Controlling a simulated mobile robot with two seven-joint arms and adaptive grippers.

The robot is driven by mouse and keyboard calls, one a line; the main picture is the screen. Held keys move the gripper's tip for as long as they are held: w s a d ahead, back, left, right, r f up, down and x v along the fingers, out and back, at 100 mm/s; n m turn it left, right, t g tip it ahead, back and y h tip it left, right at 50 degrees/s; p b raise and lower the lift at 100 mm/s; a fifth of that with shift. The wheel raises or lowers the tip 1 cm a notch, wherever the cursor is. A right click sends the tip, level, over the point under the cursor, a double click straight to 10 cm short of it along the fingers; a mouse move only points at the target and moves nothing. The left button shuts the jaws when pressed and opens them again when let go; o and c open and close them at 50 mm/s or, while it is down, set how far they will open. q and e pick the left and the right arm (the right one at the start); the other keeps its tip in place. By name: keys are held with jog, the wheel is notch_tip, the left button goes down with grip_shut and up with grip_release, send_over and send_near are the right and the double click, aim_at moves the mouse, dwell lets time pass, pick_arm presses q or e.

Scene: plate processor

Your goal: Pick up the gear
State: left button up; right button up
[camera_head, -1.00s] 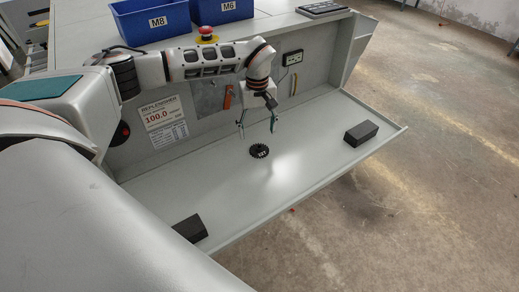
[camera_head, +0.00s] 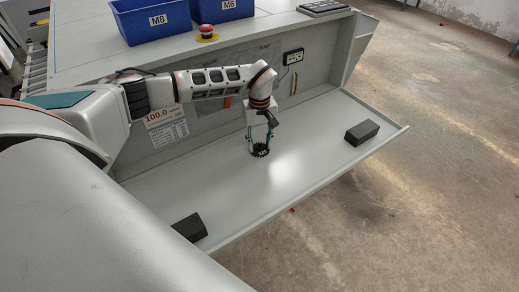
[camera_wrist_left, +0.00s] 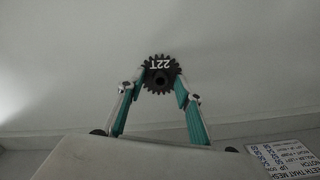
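The gear (camera_head: 261,151) is small, black and toothed, and lies at the middle of the grey fold-down shelf (camera_head: 225,185). In the left wrist view the gear (camera_wrist_left: 161,73) shows its face marked 22T and a round centre hole. My left gripper (camera_head: 261,148) points down over it. In the wrist view its two green-padded fingers (camera_wrist_left: 160,84) meet the gear's rim on opposite sides and look closed on it. I cannot tell any gap between gear and shelf. My right gripper is in neither view.
A black block (camera_head: 361,132) lies at the shelf's right end and another black block (camera_head: 189,228) at its near left edge. Blue bins (camera_head: 152,19) and a red emergency button (camera_head: 207,30) stand on the bench top. The shelf is otherwise clear.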

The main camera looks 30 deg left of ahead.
pick_arm(q)
jog(key=shift+s+f, duration=0.15)
jog(key=shift+f, duration=0.05)
grip_shut()
jog(key=shift+r, duration=0.1)
